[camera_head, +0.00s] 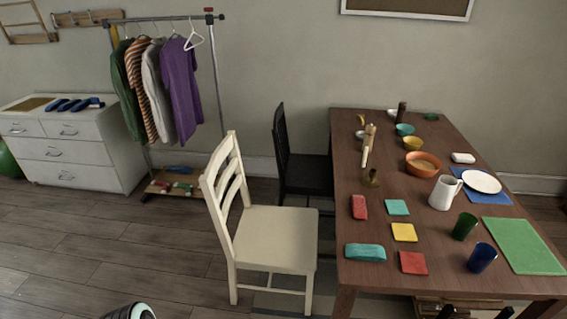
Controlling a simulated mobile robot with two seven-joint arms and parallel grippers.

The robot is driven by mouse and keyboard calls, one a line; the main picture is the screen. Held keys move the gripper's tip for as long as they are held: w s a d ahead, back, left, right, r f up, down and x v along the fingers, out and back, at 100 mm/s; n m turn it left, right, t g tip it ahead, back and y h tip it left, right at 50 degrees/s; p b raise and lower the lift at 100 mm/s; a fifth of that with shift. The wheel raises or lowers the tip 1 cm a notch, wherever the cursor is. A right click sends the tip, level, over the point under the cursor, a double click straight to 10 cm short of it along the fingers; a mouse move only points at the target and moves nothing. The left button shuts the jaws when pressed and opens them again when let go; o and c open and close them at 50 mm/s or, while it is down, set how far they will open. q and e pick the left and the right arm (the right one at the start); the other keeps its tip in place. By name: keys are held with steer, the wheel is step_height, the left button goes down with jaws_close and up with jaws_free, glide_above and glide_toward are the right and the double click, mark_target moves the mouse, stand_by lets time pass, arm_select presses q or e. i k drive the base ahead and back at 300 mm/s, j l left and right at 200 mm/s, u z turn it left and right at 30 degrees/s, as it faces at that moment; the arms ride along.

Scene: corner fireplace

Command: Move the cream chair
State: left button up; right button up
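The cream chair (274,239) stands upright on the floor in the middle of the head view. It has a slatted back on its left side, and its seat faces right toward the table. The front right edge of its seat is close to the table's left edge; I cannot tell whether they touch. Neither of my grippers shows clearly. A dark rounded part with a pale green ring at the bottom edge looks like part of my own body.
A brown table (440,279) with cups, bowls and coloured pads fills the right. A black chair (304,172) stands behind the cream chair. A clothes rack (217,75) and white dresser (62,152) are at the back left. Wooden floor (110,245) at left is clear.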

mark_target(271, 239)
steer(key=i+j+z, duration=0.1)
steer(key=z, duration=0.35)
steer(key=j+z, duration=0.25)
steer(key=z, duration=0.25)
steer(key=j+z, duration=0.2)
steer(key=z, duration=0.25)
steer(key=j+z, duration=0.3)
steer(key=j, duration=0.25)
steer(key=k+j+z, duration=0.1)
steer(key=j+z, duration=0.15)
steer(key=j, duration=0.25)
steer(key=k+j+z, duration=0.1)
steer(key=j, duration=0.25)
steer(key=k+j+z, duration=0.1)
steer(key=j, duration=0.25)
steer(key=k+j+z, duration=0.15)
steer(key=j, duration=0.2)
steer(key=k+j, duration=0.15)
steer(key=j, duration=0.25)
steer(key=k+j, duration=0.1)
steer(key=j, duration=0.3)
steer(key=k+j+z, duration=0.1)
steer(key=j, duration=0.35)
steer(key=k+j, duration=0.2)
steer(key=j, duration=0.2)
steer(key=k+j, duration=0.15)
steer(key=j, duration=0.85)
steer(key=i+z, duration=0.05)
